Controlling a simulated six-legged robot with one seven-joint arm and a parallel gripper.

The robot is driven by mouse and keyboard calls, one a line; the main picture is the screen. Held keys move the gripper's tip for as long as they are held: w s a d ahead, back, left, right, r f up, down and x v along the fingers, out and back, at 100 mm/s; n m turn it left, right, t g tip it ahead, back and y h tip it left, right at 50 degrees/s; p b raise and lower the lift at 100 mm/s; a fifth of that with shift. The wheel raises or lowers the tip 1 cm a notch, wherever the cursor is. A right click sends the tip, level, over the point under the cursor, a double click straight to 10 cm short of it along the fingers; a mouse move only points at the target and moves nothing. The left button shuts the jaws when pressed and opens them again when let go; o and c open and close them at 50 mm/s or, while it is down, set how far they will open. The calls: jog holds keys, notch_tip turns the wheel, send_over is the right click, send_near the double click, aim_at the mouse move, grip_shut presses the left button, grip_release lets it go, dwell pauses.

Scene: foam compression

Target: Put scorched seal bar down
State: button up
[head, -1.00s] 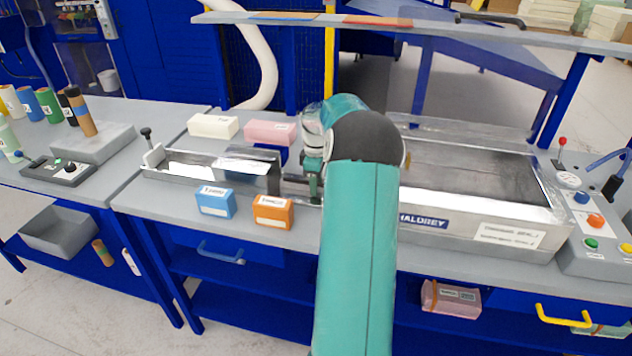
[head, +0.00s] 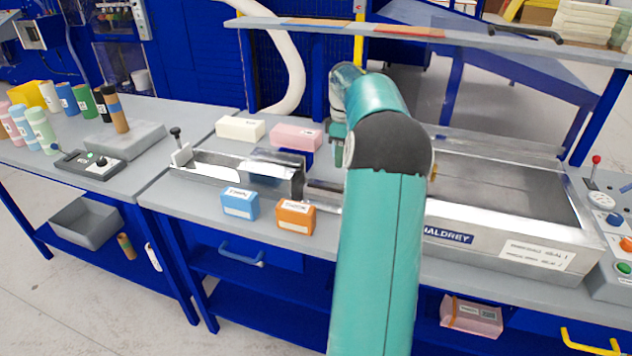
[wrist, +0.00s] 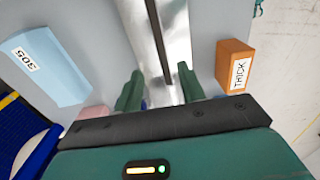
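My gripper (head: 338,150) hangs above the gap between the metal trough and the sealer. In the wrist view its two green fingers (wrist: 159,74) stand apart, with nothing clearly gripped between them. A shiny metal strip with a thin dark line (wrist: 155,35) lies beyond the fingers. I cannot tell whether this is the scorched seal bar. In the head view, a narrow grey-brown piece (head: 323,196) lies at the right end of the metal trough (head: 235,172), below my gripper. My arm hides part of the area to its right.
A blue box (head: 239,203) and an orange box (head: 295,217) sit at the bench front. White (head: 240,129) and pink (head: 296,137) blocks sit behind the trough. The large sealer (head: 500,220) fills the right. A shelf (head: 420,42) spans above the bench.

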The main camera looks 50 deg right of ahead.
jog(key=w+a+r+m+t+h, duration=0.1)
jog(key=a+r, duration=0.4)
jog(key=a, duration=0.9)
jog(key=w+a+r+t+h, duration=0.1)
jog(key=a+r, duration=0.3)
jog(key=a, duration=1)
jog(key=s+a+f+m+t+y, duration=0.1)
jog(key=s+a+f, duration=0.1)
jog(key=s+a, duration=0.6)
jog(key=s+a+f+m+t+y, duration=0.1)
jog(key=s+a+f+m+t, duration=0.1)
jog(key=s+a, duration=0.6)
jog(key=a+f, duration=0.1)
jog(key=a, duration=0.3)
jog(key=shift+a+m+t, duration=0.3)
jog(key=shift+a, duration=0.05)
jog(key=shift+d, duration=0.15)
